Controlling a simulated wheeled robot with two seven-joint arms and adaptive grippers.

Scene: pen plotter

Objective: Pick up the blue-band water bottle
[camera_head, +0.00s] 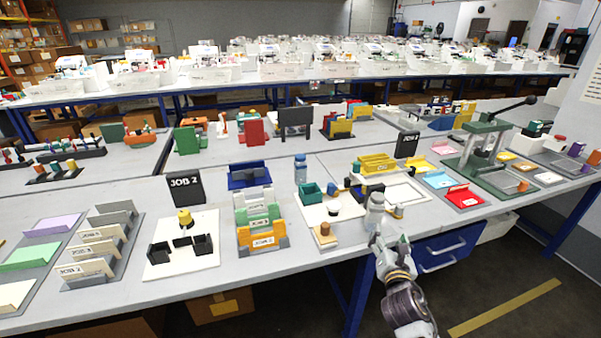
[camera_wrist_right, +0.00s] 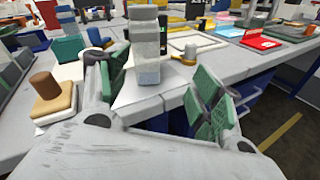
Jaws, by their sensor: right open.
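The blue-band water bottle (camera_head: 300,168) stands upright at the back of the near table, behind the green tray; it also shows in the right wrist view (camera_wrist_right: 67,20) at upper left. A second bottle, clear with a grey band and cap (camera_head: 375,212), stands near the table's front edge. My right gripper (camera_head: 384,240) is open and empty close in front of this grey bottle. In the right wrist view the grey bottle (camera_wrist_right: 146,45) appears between the green-padded fingers (camera_wrist_right: 155,88), slightly beyond them. My left gripper is not in view.
A green tray (camera_head: 311,193), a yellow tray (camera_head: 377,163) and a wooden peg block (camera_head: 324,236) are near the bottles. A red tray (camera_head: 461,197) and a green press (camera_head: 488,150) stand at right. A black JOB 2 sign (camera_head: 186,188) stands at left.

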